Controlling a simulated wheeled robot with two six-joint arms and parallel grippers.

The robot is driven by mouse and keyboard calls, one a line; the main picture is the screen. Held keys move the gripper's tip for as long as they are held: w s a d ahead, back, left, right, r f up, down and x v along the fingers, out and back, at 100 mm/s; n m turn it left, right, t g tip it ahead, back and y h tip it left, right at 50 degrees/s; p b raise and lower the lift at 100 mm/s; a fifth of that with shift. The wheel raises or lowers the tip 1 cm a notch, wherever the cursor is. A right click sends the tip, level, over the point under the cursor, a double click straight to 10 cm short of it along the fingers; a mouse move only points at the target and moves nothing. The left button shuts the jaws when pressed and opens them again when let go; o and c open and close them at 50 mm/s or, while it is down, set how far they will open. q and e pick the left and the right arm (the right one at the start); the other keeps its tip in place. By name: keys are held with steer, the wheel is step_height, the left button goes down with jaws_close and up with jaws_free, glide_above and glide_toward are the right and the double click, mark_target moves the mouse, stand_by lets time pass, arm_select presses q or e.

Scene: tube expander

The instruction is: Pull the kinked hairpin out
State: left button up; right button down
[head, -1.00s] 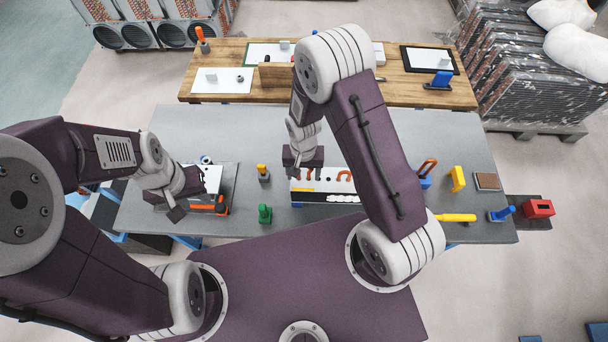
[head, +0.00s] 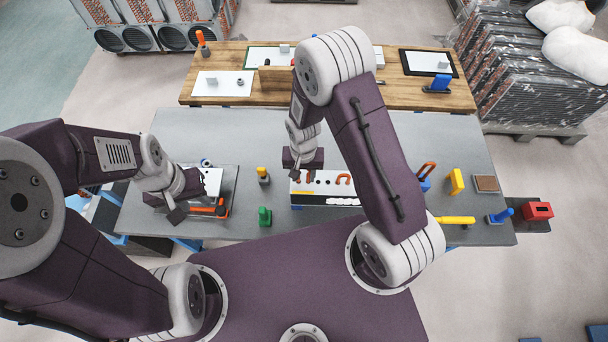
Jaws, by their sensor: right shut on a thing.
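A white block (head: 325,188) with a black-and-white front stands on the grey bench in the head view. One copper-orange hairpin (head: 344,178) bends up from its top on the right. My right gripper (head: 297,172) is low over the block's left end, pointing down. It is shut on a hairpin, of which only a small orange bit shows under the fingers. The kink is too small to make out. My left gripper (head: 176,214) is at the left, beside a dark plate (head: 229,185) with an orange-handled tool (head: 208,211); its fingers are too small to tell open or shut.
A yellow-topped tool (head: 263,174) and a green one (head: 264,216) stand left of the block. To the right are a yellow piece (head: 456,181), a brown pad (head: 486,183) and a red box (head: 538,210).

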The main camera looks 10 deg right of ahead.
steer(key=shift+r, duration=0.25)
steer(key=shift+r+p, duration=4.75)
steer(key=shift+r, duration=0.7)
